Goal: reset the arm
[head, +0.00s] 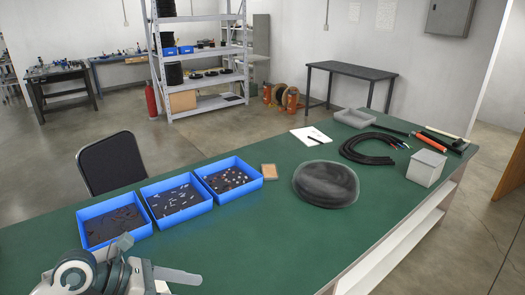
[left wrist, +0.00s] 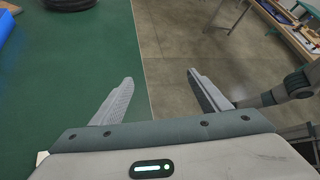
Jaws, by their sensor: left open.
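My left gripper (head: 163,259) is at the near left of the green table in the head view, close to the near side of the blue bins. In the left wrist view its two grey fingers (left wrist: 162,88) are spread apart with nothing between them. One finger shows against the green tabletop, the other against the concrete floor past the table's edge. My right gripper does not show in either view.
Three blue bins (head: 152,225) of small parts stand in a row on the green table (head: 250,250). A dark round coil (head: 326,184), black cables (head: 368,148), a grey box (head: 426,167) and tools lie to the right. The table's front middle is clear.

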